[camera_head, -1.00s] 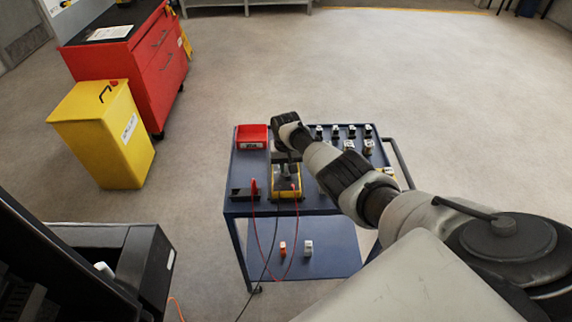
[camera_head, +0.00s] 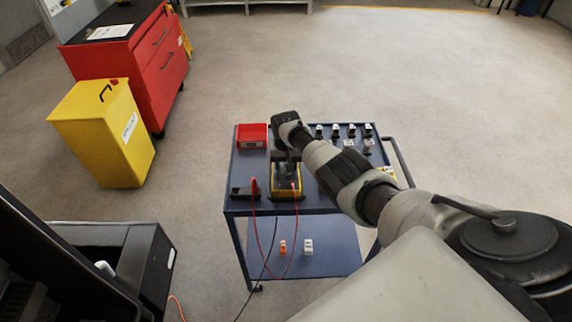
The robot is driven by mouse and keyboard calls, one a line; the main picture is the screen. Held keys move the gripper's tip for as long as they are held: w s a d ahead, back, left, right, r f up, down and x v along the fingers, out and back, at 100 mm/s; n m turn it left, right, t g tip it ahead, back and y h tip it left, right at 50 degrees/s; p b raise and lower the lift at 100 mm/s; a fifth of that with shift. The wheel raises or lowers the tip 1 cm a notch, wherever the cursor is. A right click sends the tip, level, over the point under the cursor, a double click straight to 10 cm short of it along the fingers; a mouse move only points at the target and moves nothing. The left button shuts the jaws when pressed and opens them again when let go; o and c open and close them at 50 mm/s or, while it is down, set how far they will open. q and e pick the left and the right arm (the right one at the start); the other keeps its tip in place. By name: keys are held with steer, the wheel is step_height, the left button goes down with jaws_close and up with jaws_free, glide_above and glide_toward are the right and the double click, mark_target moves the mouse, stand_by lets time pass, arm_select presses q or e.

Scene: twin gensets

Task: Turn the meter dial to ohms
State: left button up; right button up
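The yellow-edged meter (camera_head: 287,193) lies on the top of the blue cart (camera_head: 318,203), near its front edge. A red lead and a black lead hang from it over the cart's edge. My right arm reaches in from the right, and my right gripper (camera_head: 287,167) points down at the meter's upper part. The gripper covers the dial, so I cannot see the dial's setting or whether the fingers hold it. My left gripper is not in view.
A red bin (camera_head: 252,136) sits at the cart's back left, with several small parts at the back right. A black holder (camera_head: 243,192) is left of the meter. A yellow box (camera_head: 105,134) and a red cabinet (camera_head: 140,60) stand left; open floor lies beyond the cart.

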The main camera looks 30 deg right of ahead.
steer(key=shift+r, duration=0.3)
step_height(320, 180, up, 10)
steer(key=p, duration=0.2)
stand_by(0.6)
